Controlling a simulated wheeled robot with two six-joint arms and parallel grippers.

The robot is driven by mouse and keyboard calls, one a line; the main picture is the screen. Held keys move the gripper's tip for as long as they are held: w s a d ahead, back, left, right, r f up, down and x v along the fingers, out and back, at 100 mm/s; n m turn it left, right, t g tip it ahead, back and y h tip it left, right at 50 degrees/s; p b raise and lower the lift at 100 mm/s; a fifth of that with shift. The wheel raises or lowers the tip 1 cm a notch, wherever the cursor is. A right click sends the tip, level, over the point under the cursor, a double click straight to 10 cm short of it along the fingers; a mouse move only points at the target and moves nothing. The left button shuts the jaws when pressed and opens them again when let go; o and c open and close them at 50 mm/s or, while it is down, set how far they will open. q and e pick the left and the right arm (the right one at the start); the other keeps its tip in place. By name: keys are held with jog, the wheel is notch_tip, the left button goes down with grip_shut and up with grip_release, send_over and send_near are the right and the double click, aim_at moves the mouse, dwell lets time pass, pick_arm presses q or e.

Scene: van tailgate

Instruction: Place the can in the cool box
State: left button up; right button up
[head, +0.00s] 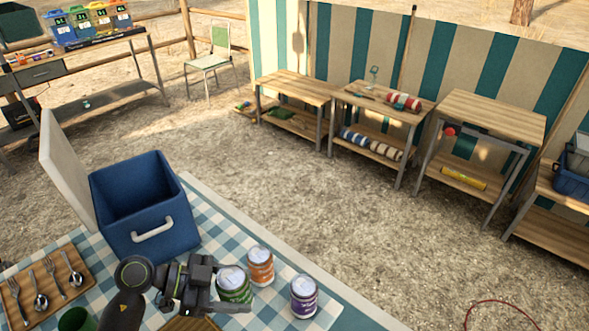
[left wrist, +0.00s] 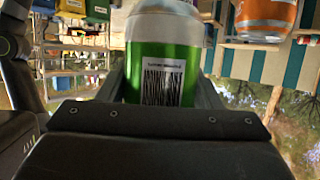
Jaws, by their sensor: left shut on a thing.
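The blue cool box (head: 150,240) stands on the checked cloth at the left in the head view. Its pale lid (head: 62,165) is swung open to the left and the inside looks empty. A green can (head: 236,296) with a silver top is between the fingers of my left gripper (head: 232,287), right of and nearer than the box. The left wrist view shows the green can (left wrist: 190,75) with its barcode, gripped between both fingers. I cannot tell whether it touches the table. My right gripper is out of view.
An orange can (head: 261,268) stands just behind the green one, and a purple can (head: 304,298) stands to the right. A wooden cutlery tray (head: 72,258) lies left of the box. A green cup (head: 75,319) and a wooden board (head: 190,325) are at the front.

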pick_arm(q)
jog(key=a+r+n+t+y, duration=0.2)
jog(key=a+r+n+t, duration=0.3)
jog(key=r, duration=0.5)
jog(key=shift+a+t, duration=0.5)
jog(key=shift+a, duration=0.5)
